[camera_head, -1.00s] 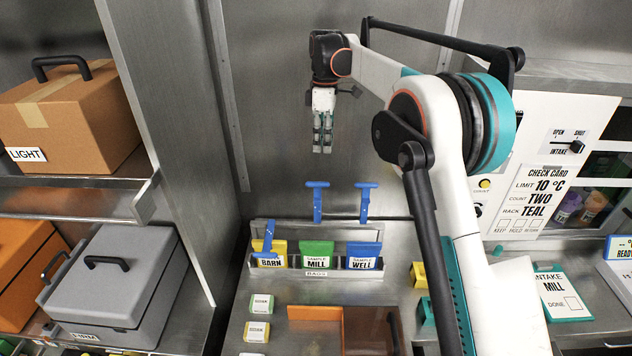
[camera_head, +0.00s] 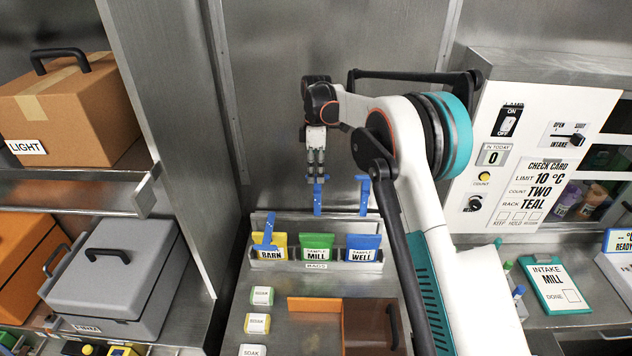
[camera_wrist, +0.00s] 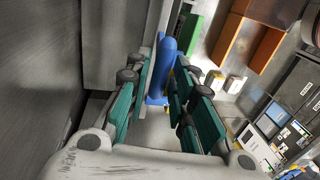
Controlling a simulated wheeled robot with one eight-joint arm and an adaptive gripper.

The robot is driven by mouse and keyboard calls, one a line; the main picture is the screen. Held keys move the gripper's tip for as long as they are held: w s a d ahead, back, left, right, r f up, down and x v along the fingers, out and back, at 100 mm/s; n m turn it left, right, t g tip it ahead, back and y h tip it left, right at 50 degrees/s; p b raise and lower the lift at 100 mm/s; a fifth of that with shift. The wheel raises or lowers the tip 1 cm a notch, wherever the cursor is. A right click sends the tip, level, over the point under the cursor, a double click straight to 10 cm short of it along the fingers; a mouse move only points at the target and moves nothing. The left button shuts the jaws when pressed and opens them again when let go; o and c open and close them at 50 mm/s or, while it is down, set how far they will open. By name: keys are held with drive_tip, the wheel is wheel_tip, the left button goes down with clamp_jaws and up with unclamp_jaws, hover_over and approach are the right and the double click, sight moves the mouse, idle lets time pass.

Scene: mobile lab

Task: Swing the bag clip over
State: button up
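A rack (camera_head: 262,221) labelled BAGS holds a yellow BARN bag (camera_head: 271,254), a green MILL bag (camera_head: 317,253) and a blue WELL bag (camera_head: 362,255). A blue clip stands upright behind the MILL bag (camera_head: 318,200), and another upright behind the WELL bag (camera_head: 364,195). The clip at the BARN bag (camera_head: 267,232) leans down over its front. My gripper (camera_head: 316,177) points down at the top of the MILL clip. In the wrist view, this blue clip (camera_wrist: 166,60) shows between the teal-padded fingers, which look apart. Contact cannot be told.
An orange tray with a brown cover (camera_head: 370,325) lies in front of the rack, beside several small labelled blocks (camera_head: 257,324). A metal wall stands close behind. Shelves with cases (camera_head: 110,275) are left; a control panel (camera_head: 505,160) is right.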

sight(316, 178)
drive_tip(key=shift+s+f, duration=0.15)
drive_tip(key=shift+f, duration=0.6)
drive_tip(key=shift+s+f, duration=0.1)
drive_tip(key=shift+f, duration=0.65)
clamp_jaws()
